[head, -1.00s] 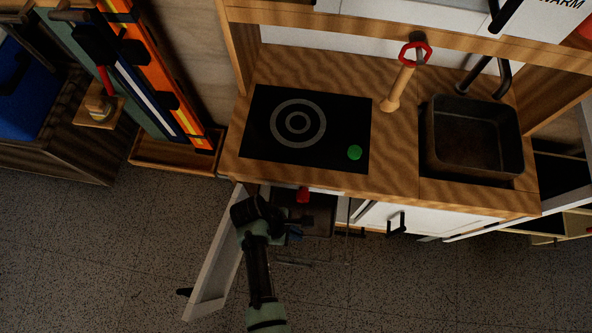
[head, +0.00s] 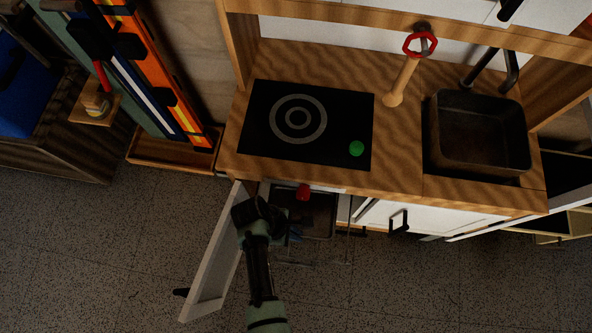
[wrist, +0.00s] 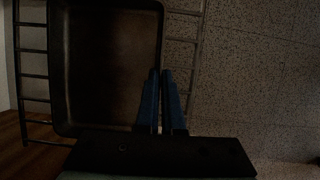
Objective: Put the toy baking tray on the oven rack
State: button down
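The toy baking tray (wrist: 105,65) is dark brown, shallow and rectangular, with raised walls. It is also partly visible under the worktop edge in the head view (head: 316,214). The oven rack (wrist: 183,42) has metal bars that show on both sides of the tray in the wrist view. The tray lies over the rack; I cannot tell whether it rests fully on it. My gripper (wrist: 160,75) has its blue fingers close together at the tray's right wall, with the rim between the tips. In the head view my gripper (head: 284,225) is beside the tray's left part.
The white oven door (head: 214,265) hangs open to the left of my arm. The speckled floor (head: 430,290) in front is clear.

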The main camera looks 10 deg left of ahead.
jog(key=shift+f, duration=0.2)
jog(key=c, duration=0.7)
grip_release()
jog(key=shift+o, duration=0.2)
jog(key=p+v, duration=0.5)
jog(key=v, duration=0.8)
jog(key=shift+f, duration=0.1)
